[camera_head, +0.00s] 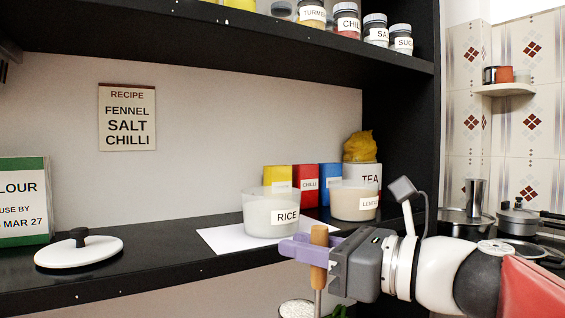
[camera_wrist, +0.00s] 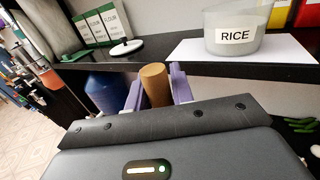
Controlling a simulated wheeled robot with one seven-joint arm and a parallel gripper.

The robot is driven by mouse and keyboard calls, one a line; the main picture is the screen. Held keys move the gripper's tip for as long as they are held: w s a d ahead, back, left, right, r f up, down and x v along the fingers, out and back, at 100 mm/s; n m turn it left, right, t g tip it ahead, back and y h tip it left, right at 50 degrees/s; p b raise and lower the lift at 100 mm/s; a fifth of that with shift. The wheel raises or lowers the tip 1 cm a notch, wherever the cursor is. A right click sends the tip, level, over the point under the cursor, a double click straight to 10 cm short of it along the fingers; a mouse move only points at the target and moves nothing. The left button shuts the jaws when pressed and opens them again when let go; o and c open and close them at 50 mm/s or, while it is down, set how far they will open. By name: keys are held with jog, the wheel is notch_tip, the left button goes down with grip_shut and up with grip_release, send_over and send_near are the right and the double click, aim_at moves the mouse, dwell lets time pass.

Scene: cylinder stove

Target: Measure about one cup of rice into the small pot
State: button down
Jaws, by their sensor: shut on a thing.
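My gripper (camera_head: 312,248), with purple fingers, is shut on the wooden handle (camera_head: 319,258) of a utensil, in front of the shelf edge. The handle stands upright, and a thin metal shaft runs down from it. Beside the shaft at the bottom edge is a round, white-speckled thing (camera_head: 296,309), possibly the utensil's rice-filled bowl; I cannot tell. The wrist view shows the handle (camera_wrist: 155,84) between the fingers. The open RICE container (camera_head: 270,217) stands on a white sheet behind my gripper. Pots (camera_head: 465,224) (camera_head: 518,218) stand on the stove at right; which is the small one is unclear.
A LENTILS-like tub (camera_head: 353,203), a TEA jar (camera_head: 368,177) and coloured packets (camera_head: 305,184) stand near the rice. A white lid (camera_head: 78,252) with a dark knob lies on the left of the black counter. A shelf of jars (camera_head: 346,22) hangs above.

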jog(key=w+d+f+m+t+h, duration=0.2)
jog(key=w+d+f+h, duration=0.1)
jog(key=f, duration=1.2)
jog(key=w+d+f+m+t+h, duration=0.3)
jog(key=w+d+f, duration=0.2)
jog(key=f, duration=1)
jog(key=w+d+f+m+t+h, duration=0.2)
jog(key=w+f, duration=0.7)
jog(key=f, duration=0.6)
jog(key=d+m+h, duration=0.1)
jog(key=d+h, duration=0.1)
jog(key=d, duration=0.1)
jog(key=shift+f+t, duration=0.2)
jog(key=shift+t, duration=0.1)
jog(key=shift+w, duration=0.1)
